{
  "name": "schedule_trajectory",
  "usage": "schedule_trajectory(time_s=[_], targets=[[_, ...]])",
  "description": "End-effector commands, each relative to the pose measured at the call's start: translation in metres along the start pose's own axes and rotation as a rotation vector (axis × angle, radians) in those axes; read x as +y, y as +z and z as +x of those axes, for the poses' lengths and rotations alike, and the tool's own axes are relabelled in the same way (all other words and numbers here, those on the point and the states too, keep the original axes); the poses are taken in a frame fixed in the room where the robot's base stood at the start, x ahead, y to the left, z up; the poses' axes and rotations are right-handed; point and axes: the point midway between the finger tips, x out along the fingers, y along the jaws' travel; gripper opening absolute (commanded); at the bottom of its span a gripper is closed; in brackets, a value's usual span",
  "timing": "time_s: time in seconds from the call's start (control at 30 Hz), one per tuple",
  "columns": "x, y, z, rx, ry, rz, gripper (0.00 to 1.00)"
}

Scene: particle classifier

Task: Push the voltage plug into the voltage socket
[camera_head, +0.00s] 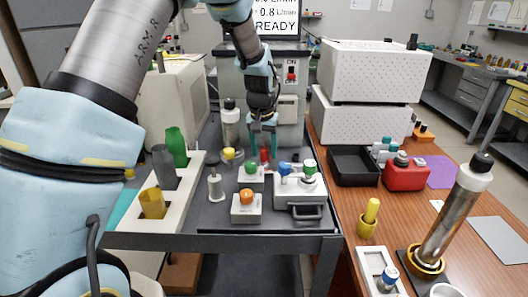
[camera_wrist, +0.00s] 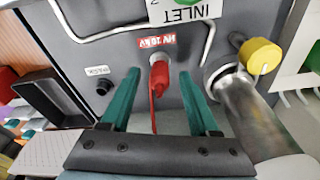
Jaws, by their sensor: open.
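The red voltage plug (camera_wrist: 159,76) shows in the wrist view at the front panel of the grey machine, under a red "HV 10 kV" label (camera_wrist: 156,41). A thin red cable hangs from it. The socket behind it is hidden, and I cannot tell how deep the plug sits. My gripper (camera_wrist: 160,88) is open, with one teal finger on each side of the plug and a gap to each. In the head view my gripper (camera_head: 262,138) is in front of the machine, with a bit of red (camera_head: 264,155) just below it.
A metal cylinder with a yellow cap (camera_wrist: 261,55) stands close to the right finger in the wrist view. A metal tube handle (camera_wrist: 95,38) and a black knob (camera_wrist: 103,86) are on the left. In the head view, small valve blocks (camera_head: 246,208) stand on the cart in front.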

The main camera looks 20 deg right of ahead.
Motion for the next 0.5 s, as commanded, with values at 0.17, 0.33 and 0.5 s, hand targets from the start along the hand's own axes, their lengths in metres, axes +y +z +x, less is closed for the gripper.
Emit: schedule_trajectory(time_s=[0.17, 0.33, 0.5], targets=[[0.0, -0.001, -0.029, 0.006, 0.001, 0.0, 0.62], [0.0, -0.001, -0.064, 0.006, 0.001, 0.0, 0.62], [0.0, 0.0, -0.089, 0.003, 0.0, 0.0, 0.62]])
